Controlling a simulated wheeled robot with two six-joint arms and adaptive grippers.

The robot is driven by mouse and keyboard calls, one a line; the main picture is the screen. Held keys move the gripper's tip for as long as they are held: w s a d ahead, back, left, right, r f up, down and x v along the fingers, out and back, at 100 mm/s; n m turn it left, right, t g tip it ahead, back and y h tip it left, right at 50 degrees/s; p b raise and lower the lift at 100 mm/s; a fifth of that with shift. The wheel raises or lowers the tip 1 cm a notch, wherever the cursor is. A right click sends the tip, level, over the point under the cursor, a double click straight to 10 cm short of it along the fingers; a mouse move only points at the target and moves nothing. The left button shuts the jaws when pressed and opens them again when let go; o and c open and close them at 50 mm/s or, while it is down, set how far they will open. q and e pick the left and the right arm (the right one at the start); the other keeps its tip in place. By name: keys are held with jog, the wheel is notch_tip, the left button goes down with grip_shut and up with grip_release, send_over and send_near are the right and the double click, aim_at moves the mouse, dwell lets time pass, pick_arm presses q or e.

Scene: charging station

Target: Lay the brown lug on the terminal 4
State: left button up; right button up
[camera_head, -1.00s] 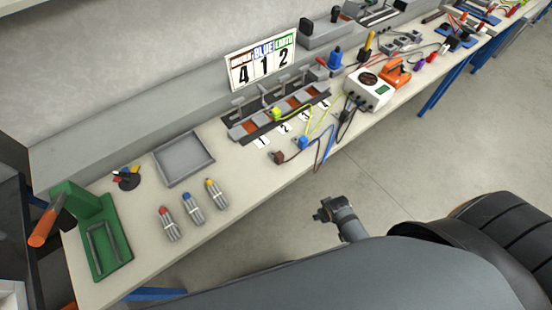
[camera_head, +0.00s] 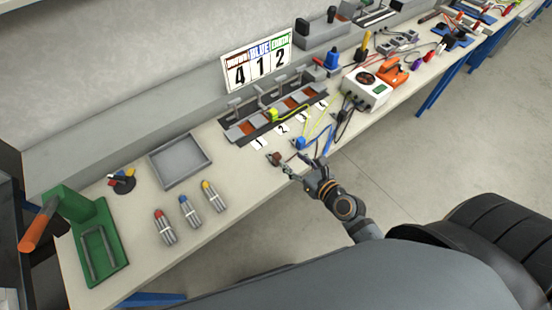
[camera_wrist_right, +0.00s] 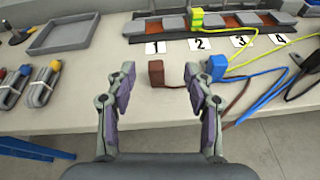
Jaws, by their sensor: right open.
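The brown lug (camera_head: 276,158) lies on the bench near its front edge, in front of card 1; in the right wrist view the brown lug (camera_wrist_right: 156,73) stands between and beyond my fingertips, with its brown wire running off to the right. My right gripper (camera_head: 294,167) is open and empty, close to the lug; its fingers (camera_wrist_right: 158,82) show in the wrist view. The terminal block (camera_head: 270,118) stands behind, with number cards 1 to 4 before it; card 4 (camera_head: 322,104) marks terminal 4 at the right end. My left gripper is not in view.
The blue lug (camera_head: 299,143) lies just right of the brown one. The yellow-green lug (camera_head: 273,114) sits at the terminal block. A sign (camera_head: 256,61) reads brown 4, blue 1, earth 2. A white meter box (camera_head: 366,90) stands right. A grey tray (camera_head: 180,160) is left.

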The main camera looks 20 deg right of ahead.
aim_at(279, 159)
jog(key=shift+n+g, duration=0.6)
jog(key=shift+n, duration=0.2)
jog(key=w+f, duration=0.1)
jog(key=w+a+f, duration=0.2)
jog(key=f, duration=0.1)
jog(key=shift+w+f, duration=0.1)
jog(key=shift+w, duration=0.2)
jog(key=shift+f+x, duration=0.15)
jog(key=shift+x, duration=1.25)
jog(key=shift+f+x, duration=0.2)
jog(key=shift+x, duration=1.15)
jog(key=shift+s+d+r, duration=0.1)
jog(key=shift+s, duration=0.2)
jog(key=c, duration=1.1)
